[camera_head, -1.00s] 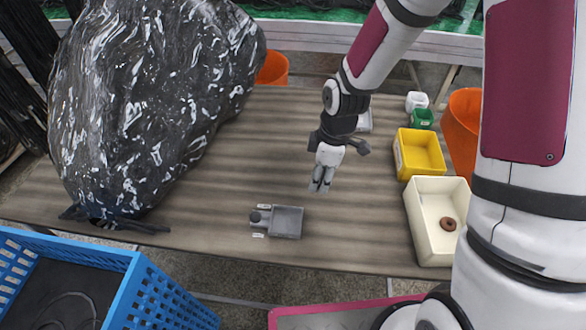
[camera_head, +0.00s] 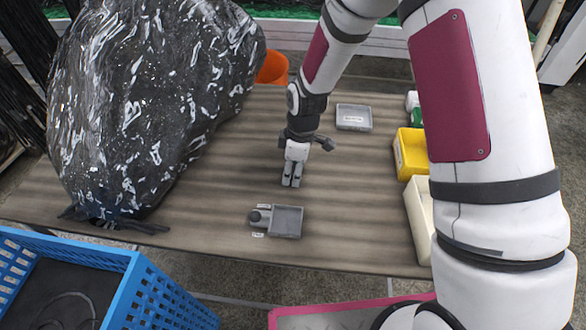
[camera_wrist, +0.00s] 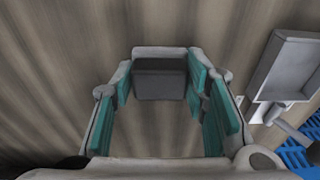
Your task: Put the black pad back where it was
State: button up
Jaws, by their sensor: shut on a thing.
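My gripper (camera_head: 291,182) hangs over the middle of the wooden table, fingers down, just behind a small grey tray fixture (camera_head: 287,221). In the wrist view the jaws with teal pads are shut on a dark grey block, the black pad (camera_wrist: 160,80). The pad is too small to make out in the head view. The fixture has a shallow square tray, a dark round knob at its left and small white labels beside it. It also shows at the right of the wrist view (camera_wrist: 291,66), apart from the gripper.
A large black plastic-wrapped bundle (camera_head: 150,100) fills the table's left side. A grey labelled tray (camera_head: 353,118) lies behind right, and yellow (camera_head: 412,153) and cream bins (camera_head: 420,225) line the right, partly hidden by my arm. A blue crate (camera_head: 130,290) stands front left. The table between is clear.

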jog(key=shift+f, duration=0.15)
jog(key=o, duration=1.3)
jog(key=r, duration=0.4)
jog(key=d+r, duration=0.1)
jog(key=r, duration=0.7)
jog(key=shift+s+d+r+p, duration=0.15)
jog(key=shift+d+p, duration=0.1)
jog(key=shift+p, duration=0.05)
jog(key=s+d+r+m+t+h, duration=0.1)
jog(key=s+d+r+m, duration=0.35)
jog(key=r, duration=0.35)
jog(key=s+d+r+m, duration=0.3)
jog(key=s+d+r, duration=0.1)
jog(key=s+r, duration=0.25)
jog(key=s+d+r+m, duration=0.2)
jog(key=s, duration=0.3)
jog(key=s+d+r+m+t, duration=0.1)
jog(key=s+m, duration=0.2)
jog(key=s, duration=0.3)
jog(key=s+d+r+m, duration=0.2)
jog(key=s+m, duration=0.1)
jog(key=s, duration=0.3)
jog(key=shift+s+d+r+m+t, duration=0.1)
jog(key=shift+d+r+m+t, duration=0.2)
jog(key=shift+t, duration=0.1)
